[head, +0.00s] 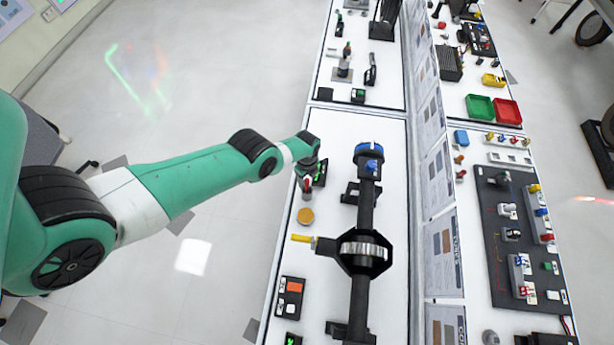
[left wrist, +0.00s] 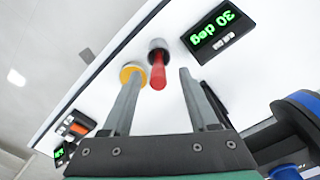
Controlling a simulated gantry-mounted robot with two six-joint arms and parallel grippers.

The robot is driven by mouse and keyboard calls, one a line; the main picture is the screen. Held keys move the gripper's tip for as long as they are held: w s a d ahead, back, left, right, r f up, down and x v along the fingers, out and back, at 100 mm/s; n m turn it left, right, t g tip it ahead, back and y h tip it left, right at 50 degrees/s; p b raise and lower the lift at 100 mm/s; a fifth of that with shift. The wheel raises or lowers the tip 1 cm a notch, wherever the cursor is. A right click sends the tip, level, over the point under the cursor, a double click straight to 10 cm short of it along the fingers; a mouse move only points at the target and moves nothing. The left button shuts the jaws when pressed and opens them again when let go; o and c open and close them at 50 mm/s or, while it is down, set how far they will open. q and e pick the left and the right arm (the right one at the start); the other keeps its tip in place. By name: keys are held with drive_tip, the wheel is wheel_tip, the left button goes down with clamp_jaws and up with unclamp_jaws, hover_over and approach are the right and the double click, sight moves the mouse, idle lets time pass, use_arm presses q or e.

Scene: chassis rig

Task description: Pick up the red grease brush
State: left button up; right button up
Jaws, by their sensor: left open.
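The red grease brush (left wrist: 158,72) shows in the left wrist view as a red handle pointing toward the camera, with a dark and pale round part at its far end. In the head view the red brush (head: 307,184) is a small shape just below the end of my left arm. My left gripper (left wrist: 159,82) is open, with one finger on each side of the red handle in the picture. I cannot tell whether the fingers are level with it or touching it. In the head view the left gripper (head: 305,176) is partly hidden by its wrist. My right gripper is not in view.
A yellow-topped round container (left wrist: 132,72) stands beside the brush, behind the left finger in the wrist view. A display reading "30 deg" (left wrist: 219,32) lies on the other side. The black axle assembly (head: 366,215) with a blue end stands to the right on the white table (head: 325,285).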

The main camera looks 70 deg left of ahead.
sight(307, 185)
use_arm(q)
wheel_tip(307, 185, down, 5)
drive_tip(key=b, duration=0.3)
drive_tip(key=shift+s+d+r, duration=0.1)
drive_tip(key=shift+d+r, duration=0.05)
drive_tip(key=shift+r, duration=0.2)
clamp_jaws()
